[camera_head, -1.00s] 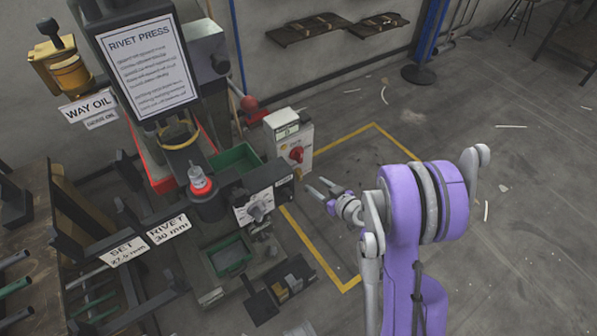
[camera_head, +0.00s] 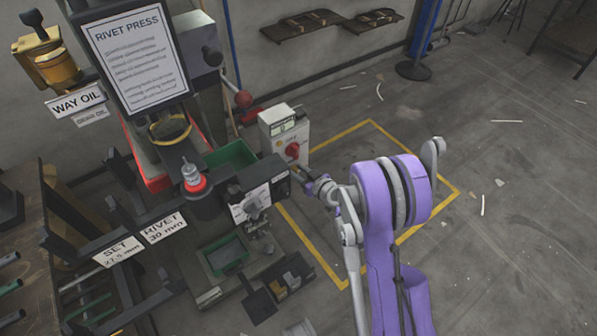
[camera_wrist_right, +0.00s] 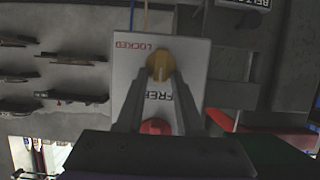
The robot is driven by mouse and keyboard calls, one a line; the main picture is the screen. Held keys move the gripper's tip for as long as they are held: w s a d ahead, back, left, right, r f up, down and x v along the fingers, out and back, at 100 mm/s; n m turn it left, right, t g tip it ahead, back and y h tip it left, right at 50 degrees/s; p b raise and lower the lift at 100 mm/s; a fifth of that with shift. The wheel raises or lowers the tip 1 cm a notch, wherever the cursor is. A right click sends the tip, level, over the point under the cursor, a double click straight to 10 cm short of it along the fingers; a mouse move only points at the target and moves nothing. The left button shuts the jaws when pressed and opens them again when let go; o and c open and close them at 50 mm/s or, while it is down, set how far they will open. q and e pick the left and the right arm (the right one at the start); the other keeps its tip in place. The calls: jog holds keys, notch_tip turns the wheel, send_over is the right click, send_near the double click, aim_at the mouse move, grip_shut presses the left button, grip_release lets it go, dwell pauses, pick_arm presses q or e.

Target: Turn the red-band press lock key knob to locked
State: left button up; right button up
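The rivet press with a red band (camera_head: 140,160) stands at the left in the head view. The lock plate (camera_wrist_right: 205,62) fills the middle of the wrist view, with LOCKED printed near its top and FREE lower down. A brass-yellow key knob (camera_wrist_right: 158,66) sits on it; its exact pointing is hard to tell. My right gripper (camera_head: 303,176) reaches the right side of the press's dark box (camera_head: 262,176). In the wrist view its fingers (camera_wrist_right: 157,84) are apart, with the knob at the tips, between them or just beyond. Contact cannot be told. My left gripper is out of view.
A red round part (camera_wrist_right: 155,126) shows between the fingers, lower on the plate. A pale box with a red knob (camera_head: 292,150) stands just behind my right gripper. A grey knob (camera_head: 254,208) is on the press front. Open floor (camera_head: 480,200) lies to the right.

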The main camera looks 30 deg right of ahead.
grip_shut()
jog(key=shift+d+f+m+t+y+b, duration=0.4)
jog(key=shift+m+y+b, duration=0.8)
jog(key=shift+m, duration=1.05)
jog(key=shift+d+f+m+t+y+b, duration=0.4)
jog(key=shift+m+y+b, duration=0.85)
jog(key=shift+m, duration=0.95)
jog(key=shift+d+f+m+t+y+b, duration=0.4)
jog(key=shift+m+y+b, duration=0.8)
jog(key=shift+m, duration=1.05)
jog(key=shift+a+r, duration=0.15)
jog(key=shift+o, duration=1.6)
grip_release()
